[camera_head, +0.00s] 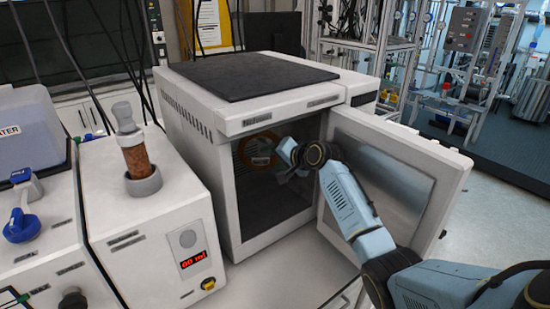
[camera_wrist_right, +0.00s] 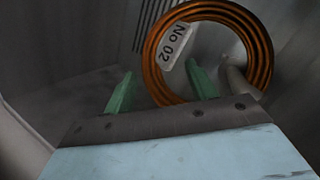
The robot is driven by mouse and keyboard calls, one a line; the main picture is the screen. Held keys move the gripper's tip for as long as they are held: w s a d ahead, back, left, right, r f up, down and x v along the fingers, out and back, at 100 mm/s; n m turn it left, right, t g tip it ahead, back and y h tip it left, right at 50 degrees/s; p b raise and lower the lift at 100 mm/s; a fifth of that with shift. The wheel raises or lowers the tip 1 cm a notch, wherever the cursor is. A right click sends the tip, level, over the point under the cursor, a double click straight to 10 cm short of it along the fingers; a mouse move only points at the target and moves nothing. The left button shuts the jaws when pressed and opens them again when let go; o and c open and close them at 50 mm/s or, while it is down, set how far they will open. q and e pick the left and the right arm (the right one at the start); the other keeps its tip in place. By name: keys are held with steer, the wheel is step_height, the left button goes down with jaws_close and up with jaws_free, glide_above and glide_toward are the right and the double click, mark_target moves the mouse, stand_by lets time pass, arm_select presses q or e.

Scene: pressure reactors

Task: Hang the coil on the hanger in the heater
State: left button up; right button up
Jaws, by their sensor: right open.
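The copper-coloured coil (camera_head: 243,152) is inside the open heater (camera_head: 229,205), near the back wall. In the right wrist view the coil (camera_wrist_right: 263,55) is a ring of several turns with a white "No 02" tag (camera_wrist_right: 174,46). A pale rounded peg (camera_wrist_right: 236,82), perhaps the hanger, shows within the ring's lower right; whether it bears the coil I cannot tell. My right gripper (camera_head: 283,160) reaches into the heater just right of the coil. Its green fingers (camera_wrist_right: 158,82) are apart, one left of the coil and one over its opening. My left gripper is out of view.
The heater door (camera_head: 395,180) stands open to the right, close beside my right arm. A white device with a red display (camera_head: 194,259) and a brown-filled column (camera_head: 138,158) stands left of the heater. The heater floor (camera_head: 262,206) looks clear.

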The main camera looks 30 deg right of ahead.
steer(key=shift+v, duration=3.8)
steer(key=s+a+f+n+g, duration=0.55)
steer(key=s+a+f, duration=0.55)
steer(key=s+f, duration=0.35)
steer(key=s+a+f+n+g+h, duration=0.1)
steer(key=s+a+f+n+g, duration=0.2)
steer(key=s, duration=0.8)
steer(key=s+a+f+n+g+h, duration=0.1)
steer(key=s+a+n, duration=0.3)
steer(key=s, duration=0.7)
step_height(320, 180, down, 28)
steer(key=s+b, duration=0.1)
steer(key=b, duration=0.3)
steer(key=s+d+f+g+b, duration=0.2)
steer(key=s+f+b, duration=0.1)
steer(key=s+f, duration=1.4)
step_height(320, 180, down, 2)
steer(key=shift+d, duration=0.3)
steer(key=shift+s, duration=0.15)
steer(key=shift+c, duration=0.3)
